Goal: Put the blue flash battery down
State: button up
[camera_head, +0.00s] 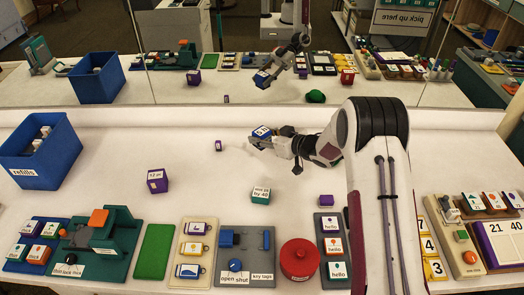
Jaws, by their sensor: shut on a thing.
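The blue flash battery (262,131) is a small block with a blue and white label. My gripper (266,140) is shut on it, near the middle of the white table (110,140). I cannot tell whether the battery touches the table or is held a little above it. My arm comes in from the right and hides part of the table behind and below it.
A blue bin labelled refills (42,172) stands at the left. Devices and a red round pot (299,259) line the front. A mirror spans the back.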

jog(key=shift+f, duration=1.25)
jog(key=shift+f, duration=1.9)
jog(key=shift+f, duration=0.1)
jog(key=o, duration=1.4)
jog(key=shift+s+d+r, duration=0.2)
jog(key=shift+d, duration=0.05)
jog(key=shift+v, duration=5.7)
